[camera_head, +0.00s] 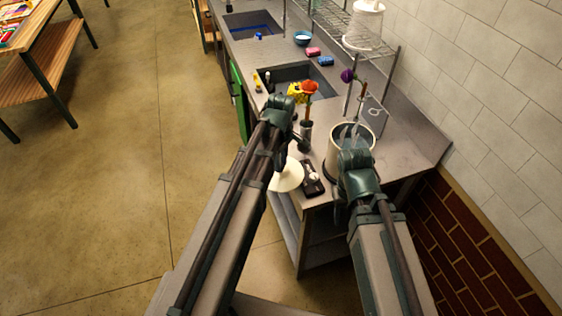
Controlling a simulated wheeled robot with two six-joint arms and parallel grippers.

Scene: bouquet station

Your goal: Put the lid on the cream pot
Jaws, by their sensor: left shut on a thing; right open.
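The cream pot (334,160) stands on the grey counter near its right front corner, its mouth open to view. My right gripper (355,158) is open at the pot's near rim; my wrist hides part of the pot, and contact is unclear. A pale round disc, apparently the lid (287,179), shows at the counter's front left edge, partly behind my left arm. My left gripper (301,143) points down just above the disc and is shut, apparently on the lid; the grip itself is hidden.
An orange flower (310,87) rises from a small dark vase (306,128) close behind my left gripper. A dark tray-like item (313,188) lies between lid and pot. A purple flower (347,75) and wire rack stand behind the pot. The wall bounds the right side.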

